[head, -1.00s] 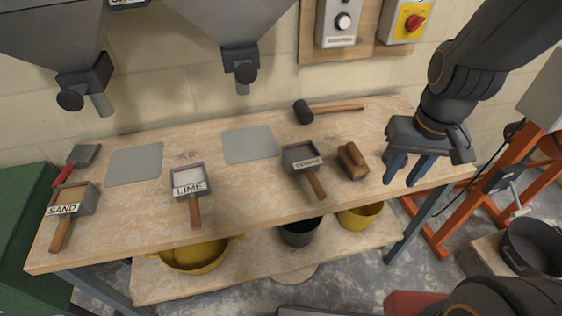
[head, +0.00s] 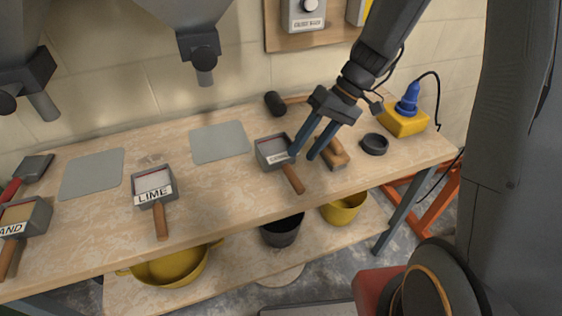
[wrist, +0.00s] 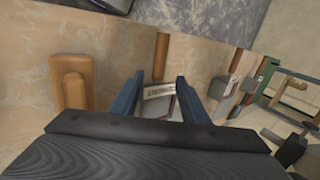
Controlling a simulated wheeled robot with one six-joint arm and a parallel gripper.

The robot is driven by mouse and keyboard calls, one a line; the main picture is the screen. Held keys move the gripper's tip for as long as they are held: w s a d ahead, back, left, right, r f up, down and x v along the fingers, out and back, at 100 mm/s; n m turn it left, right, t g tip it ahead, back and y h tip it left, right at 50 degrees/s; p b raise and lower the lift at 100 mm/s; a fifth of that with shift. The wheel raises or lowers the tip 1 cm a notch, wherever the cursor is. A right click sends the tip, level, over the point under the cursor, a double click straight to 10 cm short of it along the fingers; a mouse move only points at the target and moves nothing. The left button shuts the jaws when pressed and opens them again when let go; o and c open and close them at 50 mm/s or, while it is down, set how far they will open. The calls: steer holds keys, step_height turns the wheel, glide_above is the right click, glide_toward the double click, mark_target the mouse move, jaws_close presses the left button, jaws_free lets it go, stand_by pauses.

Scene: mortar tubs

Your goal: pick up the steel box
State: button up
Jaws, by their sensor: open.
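Several small grey steel boxes with wooden handles lie on the workbench. The one labelled CEMENT (head: 270,148) is nearest my gripper, the LIME box (head: 154,183) is further left, and the SAND box (head: 28,216) is cut by the left edge. My gripper (head: 303,155) is open and empty, its two blue fingers pointing down at the right of the CEMENT box, near its handle. In the wrist view the CEMENT box (wrist: 160,99) shows between the fingers, partly hidden by the gripper body. Whether the fingers touch it I cannot tell.
A wooden float (head: 334,154) lies right beside the fingers. A black ring (head: 374,144) and a yellow box with a blue plug (head: 403,122) stand further right. A black-headed mallet (head: 275,103) lies behind. Grey plates (head: 220,142) lie on the bench (head: 215,210).

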mark_target(291, 168)
steer(key=shift+p+x, duration=0.85)
steer(key=shift+x, duration=2.25)
steer(key=shift+w+f, duration=0.1)
steer(key=shift+w, duration=0.05)
jaws_close()
